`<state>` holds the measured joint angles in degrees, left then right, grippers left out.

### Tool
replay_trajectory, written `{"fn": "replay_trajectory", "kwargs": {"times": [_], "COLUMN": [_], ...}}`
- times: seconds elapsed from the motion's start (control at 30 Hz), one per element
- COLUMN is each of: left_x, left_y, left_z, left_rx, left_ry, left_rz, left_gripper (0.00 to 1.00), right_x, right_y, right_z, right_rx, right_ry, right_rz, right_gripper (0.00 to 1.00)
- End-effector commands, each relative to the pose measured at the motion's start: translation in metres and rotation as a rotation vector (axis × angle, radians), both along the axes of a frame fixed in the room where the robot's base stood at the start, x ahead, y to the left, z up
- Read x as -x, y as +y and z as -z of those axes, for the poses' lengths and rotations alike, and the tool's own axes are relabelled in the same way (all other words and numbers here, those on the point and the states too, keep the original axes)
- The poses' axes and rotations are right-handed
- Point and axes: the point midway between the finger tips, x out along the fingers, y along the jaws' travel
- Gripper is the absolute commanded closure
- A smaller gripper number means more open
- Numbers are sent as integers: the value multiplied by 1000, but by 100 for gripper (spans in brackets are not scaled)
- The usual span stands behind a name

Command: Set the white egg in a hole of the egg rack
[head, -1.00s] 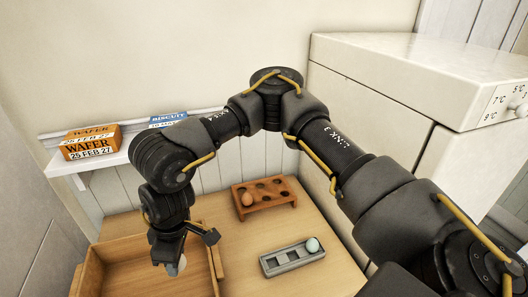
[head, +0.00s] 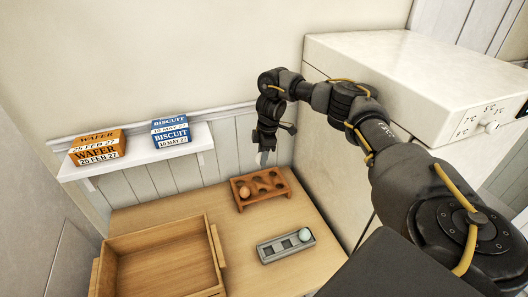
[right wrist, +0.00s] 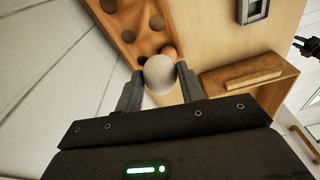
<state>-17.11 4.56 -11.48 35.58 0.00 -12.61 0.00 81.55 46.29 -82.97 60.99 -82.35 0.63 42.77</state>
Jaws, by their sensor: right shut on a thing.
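My right gripper (head: 265,158) is above the back edge of the egg rack in the head view. In the right wrist view it is shut on the white egg (right wrist: 159,74), held between its two fingertips. The egg is hard to make out in the head view. The egg rack (head: 266,202) is a brown wooden block with several holes, also in the right wrist view (right wrist: 139,42). A brown egg (head: 244,192) sits in its left front hole; the other visible holes look empty. A dark part, apparently my left gripper (right wrist: 308,47), shows at the right wrist view's edge, its jaws unclear.
A grey tray (head: 269,256) with a pale bluish egg (head: 305,235) at its right end stands in front of the rack. An open wooden box (head: 205,232) is at left. A wall shelf (head: 140,158) bears wafer and biscuit boxes. A white cabinet (head: 350,150) stands at right.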

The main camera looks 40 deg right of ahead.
Motion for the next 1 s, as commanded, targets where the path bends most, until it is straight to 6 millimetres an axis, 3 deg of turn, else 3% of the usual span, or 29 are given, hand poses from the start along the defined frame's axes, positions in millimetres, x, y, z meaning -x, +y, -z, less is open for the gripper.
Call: {"fn": "replay_trajectory", "kwargs": {"times": [0.2,0.57,0.77,1.0], "left_x": [1,2,2,2], "left_y": [0,0,0,1], "left_z": [0,7,31,72], "left_rx": [0,-1,-1,-1], "left_ry": [2,3,4,4], "left_rz": [0,0,0,0], "left_gripper": [64,64,64,64], "right_x": [1,1,1,1], "right_y": [-7,-7,-7,-7], "right_z": [0,7,28,69], "right_rx": [-4,-4,-3,-3], "right_ry": [-2,-4,-3,-3], "right_rz": [-147,-174,-174,-173], "right_gripper": [69,69,69,69]}}
